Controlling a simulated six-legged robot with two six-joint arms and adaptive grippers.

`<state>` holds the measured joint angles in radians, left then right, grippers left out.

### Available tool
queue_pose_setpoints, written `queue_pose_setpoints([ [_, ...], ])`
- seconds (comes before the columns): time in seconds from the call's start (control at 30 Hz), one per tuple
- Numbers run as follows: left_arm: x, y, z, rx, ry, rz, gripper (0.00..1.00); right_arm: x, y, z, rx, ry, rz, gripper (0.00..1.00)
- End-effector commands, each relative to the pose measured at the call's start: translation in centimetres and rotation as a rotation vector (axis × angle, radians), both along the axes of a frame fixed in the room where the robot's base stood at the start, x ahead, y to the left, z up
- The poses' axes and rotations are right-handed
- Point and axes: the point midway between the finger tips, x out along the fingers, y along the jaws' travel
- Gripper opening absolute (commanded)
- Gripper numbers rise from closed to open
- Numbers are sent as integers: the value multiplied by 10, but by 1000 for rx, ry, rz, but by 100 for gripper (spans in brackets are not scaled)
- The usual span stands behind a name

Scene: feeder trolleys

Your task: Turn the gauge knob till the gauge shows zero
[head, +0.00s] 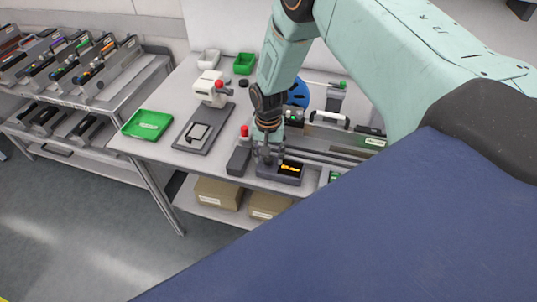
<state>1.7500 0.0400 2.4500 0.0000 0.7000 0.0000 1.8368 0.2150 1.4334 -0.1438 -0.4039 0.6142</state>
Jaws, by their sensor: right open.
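The gauge appears to be the small dark box with a lit orange display (290,168) at the front edge of the grey table. Its reading is too small to make out. My right gripper (268,158) points down over the left part of this box, open. The gauge knob cannot be picked out and may be hidden by the gripper. I cannot tell whether the fingers touch anything. My left gripper is not in view.
A red-topped dark block (240,155) stands close left of the gripper. A white press-like device (211,90) and a green tray (147,124) are further left. A long dark rail fixture (335,145) lies to the right. A trolley (125,85) holds several feeders.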

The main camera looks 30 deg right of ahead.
Motion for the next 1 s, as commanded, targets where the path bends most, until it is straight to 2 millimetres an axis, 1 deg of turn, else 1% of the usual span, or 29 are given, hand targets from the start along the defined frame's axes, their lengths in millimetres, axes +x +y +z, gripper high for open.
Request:
queue_pose_setpoints([
  [0.17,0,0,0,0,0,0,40,1,0,3,0,-3,0,51],
  [0.27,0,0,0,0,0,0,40,2,0,14,0,-5,0,51],
  [0.37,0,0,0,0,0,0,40,2,0,31,1,-6,0,51],
  [0.6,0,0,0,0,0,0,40,2,0,80,1,-5,-1,51],
  [0.7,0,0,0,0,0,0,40,1,0,96,1,-3,-1,51],
  [0.83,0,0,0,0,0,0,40,1,0,112,0,-3,0,51],
  [1.0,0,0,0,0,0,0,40,0,0,120,0,0,0,51],
])
